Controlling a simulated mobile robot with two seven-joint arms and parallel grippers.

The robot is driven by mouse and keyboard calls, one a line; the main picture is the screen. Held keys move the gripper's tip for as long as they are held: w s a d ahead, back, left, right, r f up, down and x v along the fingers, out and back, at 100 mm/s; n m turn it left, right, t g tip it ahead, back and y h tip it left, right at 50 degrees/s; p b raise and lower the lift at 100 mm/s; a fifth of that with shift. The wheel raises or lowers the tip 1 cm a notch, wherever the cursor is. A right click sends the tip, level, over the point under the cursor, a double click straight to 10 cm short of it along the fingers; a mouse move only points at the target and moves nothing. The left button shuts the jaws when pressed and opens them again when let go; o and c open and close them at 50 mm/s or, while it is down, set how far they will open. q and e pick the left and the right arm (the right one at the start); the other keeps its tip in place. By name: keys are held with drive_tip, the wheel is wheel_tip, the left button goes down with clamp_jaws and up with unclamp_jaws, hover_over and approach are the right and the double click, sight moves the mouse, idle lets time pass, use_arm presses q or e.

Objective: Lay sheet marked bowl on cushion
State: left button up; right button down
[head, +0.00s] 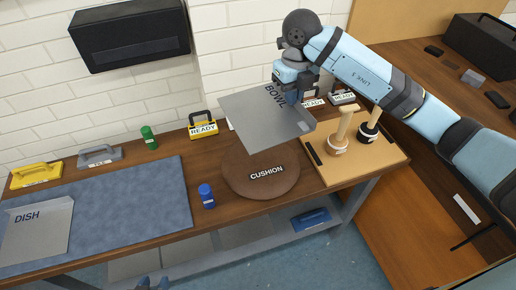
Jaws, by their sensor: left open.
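The grey sheet marked BOWL (262,122) is held tilted in the air above the cushion's far side. My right gripper (292,98) is shut on its far edge, by the lettering. The round brown cushion (262,183), labelled CUSHION, lies on the bench, and the sheet hides its far left part. The sheet's near corner hangs over the cushion; whether it touches cannot be told. My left gripper (153,284) shows only its tips at the bottom edge, open and away from the sheet.
A sheet marked DISH (37,230) lies on a blue mat (130,205). A blue bottle (207,196) stands left of the cushion. A wooden board (335,173) with two mallets (343,132) (371,125) is at right. A yellow READY holder (203,127) stands behind.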

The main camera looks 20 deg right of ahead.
sight(286, 153)
drive_tip(key=shift+w+r+m, duration=0.15)
drive_tip(key=shift+r+m, duration=0.05)
drive_tip(key=shift+m, duration=0.3)
drive_tip(key=shift+f, duration=0.2)
wheel_tip(286, 153, down, 19)
drive_tip(key=shift+f+p, duration=0.1)
drive_tip(key=shift+p, duration=0.4)
drive_tip(key=shift+d+f, duration=0.1)
drive_tip(key=shift+f, duration=0.05)
drive_tip(key=shift+f, duration=0.2)
drive_tip(key=c, duration=1.4)
unclamp_jaws()
drive_tip(key=shift+o, duration=0.2)
